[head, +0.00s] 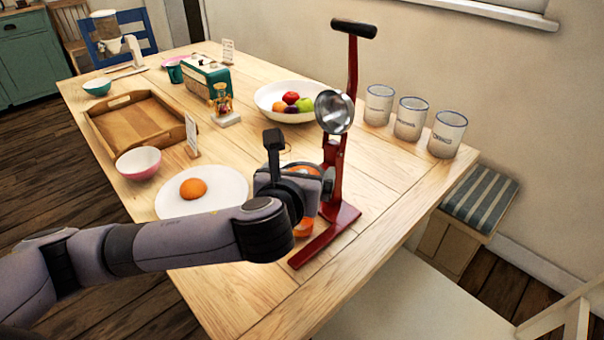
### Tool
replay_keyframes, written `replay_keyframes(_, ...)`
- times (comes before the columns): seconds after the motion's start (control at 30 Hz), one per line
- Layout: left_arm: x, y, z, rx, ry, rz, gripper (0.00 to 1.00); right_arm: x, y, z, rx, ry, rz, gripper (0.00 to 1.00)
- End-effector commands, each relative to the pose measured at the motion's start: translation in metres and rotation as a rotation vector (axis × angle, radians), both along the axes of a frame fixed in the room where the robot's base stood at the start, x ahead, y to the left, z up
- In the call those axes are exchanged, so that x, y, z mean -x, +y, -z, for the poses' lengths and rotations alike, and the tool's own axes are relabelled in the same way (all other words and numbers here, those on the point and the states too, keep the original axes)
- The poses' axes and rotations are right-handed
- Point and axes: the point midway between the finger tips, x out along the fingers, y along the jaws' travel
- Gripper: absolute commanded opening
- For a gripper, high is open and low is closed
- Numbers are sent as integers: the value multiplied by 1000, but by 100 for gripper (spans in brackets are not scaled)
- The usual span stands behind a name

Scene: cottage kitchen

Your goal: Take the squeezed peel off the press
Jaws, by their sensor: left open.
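The red citrus press (334,180) stands near the right side of the table, its lever raised and its metal cup (333,112) up. An orange peel (303,171) shows at the press seat, mostly hidden behind my left gripper (308,180). The gripper is open and at the peel's level. Its fingertips are largely hidden, so I cannot tell whether they touch the peel. Something orange (304,228) shows below the seat, partly covered by my arm. My right gripper is out of view.
A white plate (228,181) with an orange piece (193,188) lies left of the press. A pink bowl (138,162), wooden tray (100,126) and fruit bowl (268,97) are farther back. Three white canisters (411,118) line the right edge. The front table area is clear.

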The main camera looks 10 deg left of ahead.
Motion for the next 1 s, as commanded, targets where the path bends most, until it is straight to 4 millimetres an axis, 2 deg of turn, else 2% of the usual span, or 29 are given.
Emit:
replay_keyframes(0.27, -4, 2, 7, -3, 12, -4, 98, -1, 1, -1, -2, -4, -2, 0)
replay_keyframes(0.3, -4, 2, 7, -3, 12, -5, 88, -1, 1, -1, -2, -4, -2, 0)
replay_keyframes(0.37, -4, 2, 7, -3, 13, -5, 78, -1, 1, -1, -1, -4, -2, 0)
replay_keyframes(0.43, -3, 2, 8, -4, 14, -6, 62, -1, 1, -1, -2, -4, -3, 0)
replay_keyframes(0.5, -3, 3, 8, -6, 16, -7, 55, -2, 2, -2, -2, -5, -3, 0)
replay_keyframes(0.83, -3, 5, 9, -12, 19, -13, 55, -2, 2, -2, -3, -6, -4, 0)
replay_keyframes(1.0, -4, 5, 0, -11, 18, -13, 55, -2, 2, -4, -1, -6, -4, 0)
